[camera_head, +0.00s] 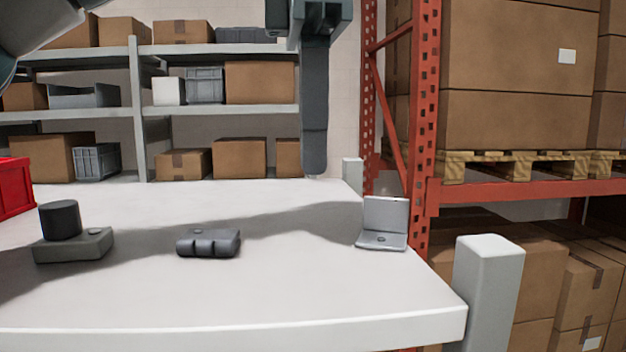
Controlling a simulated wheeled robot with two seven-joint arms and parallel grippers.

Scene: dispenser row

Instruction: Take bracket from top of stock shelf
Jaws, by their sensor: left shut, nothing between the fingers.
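The bracket (382,240) is a small silver-grey L-shaped piece with a flat base and an upright plate. It stands near the right edge of the white top surface (300,290), which I take for the top of the stock shelf. My left gripper (314,168) hangs down from the top of the head view, its fingers pressed together and empty. In the picture it is above and to the left of the bracket, apart from it. My right gripper is not in view.
A dark grey ribbed part (208,243) lies mid-surface. A grey block with a dark cylinder (60,220) sits at left, near a red bin (14,187). A white post (488,290) and red rack upright (424,130) stand at right. The front of the surface is clear.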

